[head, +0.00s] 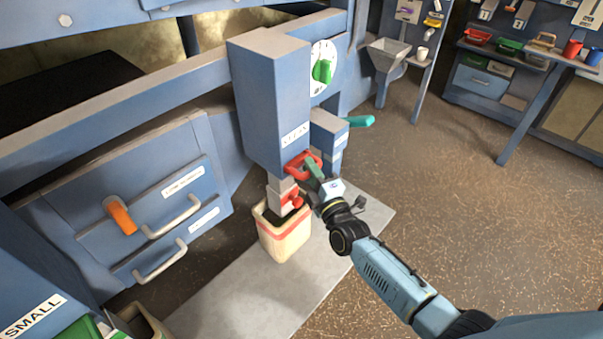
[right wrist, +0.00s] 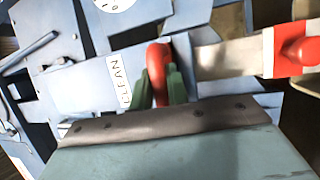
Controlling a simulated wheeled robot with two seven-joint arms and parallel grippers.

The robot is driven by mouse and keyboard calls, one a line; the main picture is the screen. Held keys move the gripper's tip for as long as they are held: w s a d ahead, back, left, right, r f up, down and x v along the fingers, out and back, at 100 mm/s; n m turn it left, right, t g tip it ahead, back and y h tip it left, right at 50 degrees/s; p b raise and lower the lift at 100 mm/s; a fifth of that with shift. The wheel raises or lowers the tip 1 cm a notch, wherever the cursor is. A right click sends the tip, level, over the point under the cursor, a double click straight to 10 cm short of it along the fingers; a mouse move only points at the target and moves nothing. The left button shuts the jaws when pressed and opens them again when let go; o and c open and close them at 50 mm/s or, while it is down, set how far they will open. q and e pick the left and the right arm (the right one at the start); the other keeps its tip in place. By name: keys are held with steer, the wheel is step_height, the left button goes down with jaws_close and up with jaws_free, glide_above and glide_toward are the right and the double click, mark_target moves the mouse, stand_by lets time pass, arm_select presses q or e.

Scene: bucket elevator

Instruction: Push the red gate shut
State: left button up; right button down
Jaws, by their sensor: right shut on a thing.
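The red gate (head: 299,163) shows as a red loop handle at the lower front of the blue column labelled CLEAN (head: 268,100). My right gripper (head: 313,169) reaches it from the lower right and is shut on this red handle. In the right wrist view the red handle (right wrist: 158,72) stands between the green fingers of my right gripper (right wrist: 160,88). The fingers partly hide it, and how far the gate is open cannot be told. My left gripper is not in view.
A cream bucket with a red band (head: 285,240) stands under the pale spout (head: 280,189), which carries a second red part (head: 293,200). A teal handle (head: 358,121) sticks out to the right of the column. Floor to the right is clear.

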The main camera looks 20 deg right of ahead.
steer(key=shift+r, duration=0.1)
steer(key=c, duration=1.4)
jaws_free()
steer(key=shift+a, duration=0.1)
steer(key=shift+o, duration=0.2)
steer(key=shift+w, duration=0.2)
steer(key=s+d+f+p, duration=0.1)
steer(key=s+f, duration=0.1)
steer(key=s, duration=1.1)
steer(key=shift+d+f, duration=0.2)
steer(key=s+f+m+g, duration=0.4)
steer(key=s+f+g, duration=0.15)
steer(key=f, duration=0.75)
steer(key=s+f+m+g, duration=0.35)
steer(key=s+f, duration=0.35)
steer(key=f, duration=0.5)
steer(key=s+d+f+m+g+h, duration=0.1)
steer(key=s+f+m+g, duration=0.3)
steer(key=s, duration=0.9)
steer(key=s+d+f+m+g+h, duration=0.1)
steer(key=s+f+m+g, duration=0.3)
steer(key=s+f, duration=0.6)
steer(key=s+d+g, duration=0.1)
steer(key=s, duration=0.3)
steer(key=shift+s+f+g, duration=0.2)
steer(key=shift+g, duration=0.1)
